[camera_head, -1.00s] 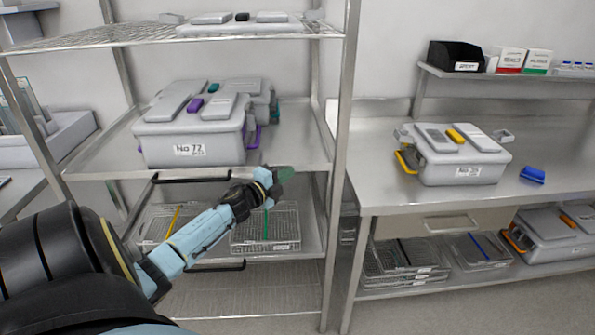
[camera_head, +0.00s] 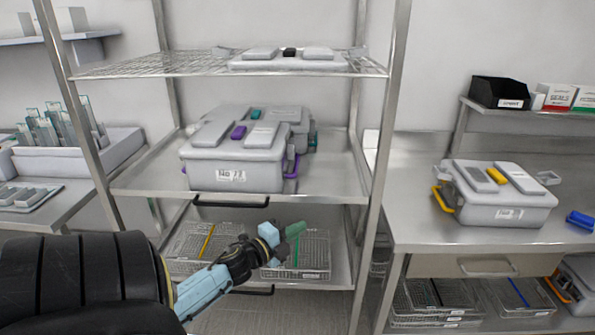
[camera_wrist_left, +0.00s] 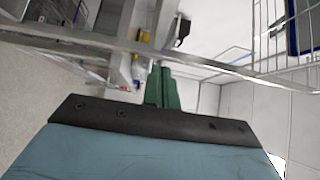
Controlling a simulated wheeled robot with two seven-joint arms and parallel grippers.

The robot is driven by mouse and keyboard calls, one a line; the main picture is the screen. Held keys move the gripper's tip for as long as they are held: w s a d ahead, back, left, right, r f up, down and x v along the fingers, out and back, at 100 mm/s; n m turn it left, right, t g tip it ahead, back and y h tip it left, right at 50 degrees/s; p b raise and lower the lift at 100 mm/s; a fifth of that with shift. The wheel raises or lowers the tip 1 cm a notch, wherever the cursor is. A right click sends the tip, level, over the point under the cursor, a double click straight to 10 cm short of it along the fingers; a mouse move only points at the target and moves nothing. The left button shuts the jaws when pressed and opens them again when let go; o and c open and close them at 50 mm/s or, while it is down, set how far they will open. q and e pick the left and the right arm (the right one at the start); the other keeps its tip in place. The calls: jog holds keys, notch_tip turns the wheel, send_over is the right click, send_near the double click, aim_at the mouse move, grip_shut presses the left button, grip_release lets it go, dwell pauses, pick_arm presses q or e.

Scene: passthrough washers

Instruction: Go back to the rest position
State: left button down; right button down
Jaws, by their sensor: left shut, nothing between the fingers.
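My left gripper (camera_head: 296,231) shows in the head view, with its arm coming in from the lower left. Its green fingers are shut and empty, in front of the lower rack shelf. In the left wrist view the green fingers (camera_wrist_left: 163,90) are pressed together with nothing between them. My right gripper is not in view.
A metal rack (camera_head: 392,130) stands ahead, holding a grey box (camera_head: 232,165) with purple latches on its middle shelf and wire baskets (camera_head: 300,252) below. A steel table (camera_head: 430,232) at right carries a grey box (camera_head: 505,200) with yellow latches. The floor is mostly hidden.

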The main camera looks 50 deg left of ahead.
pick_arm(q)
jog(key=shift+s, duration=0.2)
jog(key=shift+f, duration=0.1)
jog(key=s+d+f+n+g, duration=0.3)
jog(key=s+f, duration=0.1)
jog(key=f, duration=0.7)
jog(key=s+d+f+n+g+b, duration=0.1)
jog(key=s+d+f+n+g, duration=0.2)
jog(key=f, duration=0.7)
jog(key=s+d+f+n+g, duration=0.25)
jog(key=s+f, duration=0.25)
jog(key=f, duration=0.6)
jog(key=s+d+f+n+g+h, duration=0.1)
jog(key=s+d+f+n+g, duration=0.2)
jog(key=s+d+f, duration=0.5)
jog(key=s+d+f+n+g+b, duration=0.1)
jog(key=s+d+f+n+g, duration=0.2)
jog(key=s+d+f, duration=0.6)
jog(key=s+d+g, duration=0.2)
jog(key=s+d, duration=0.1)
jog(key=s, duration=0.4)
jog(key=shift+s+h, duration=0.4)
jog(key=shift+g, duration=0.25)
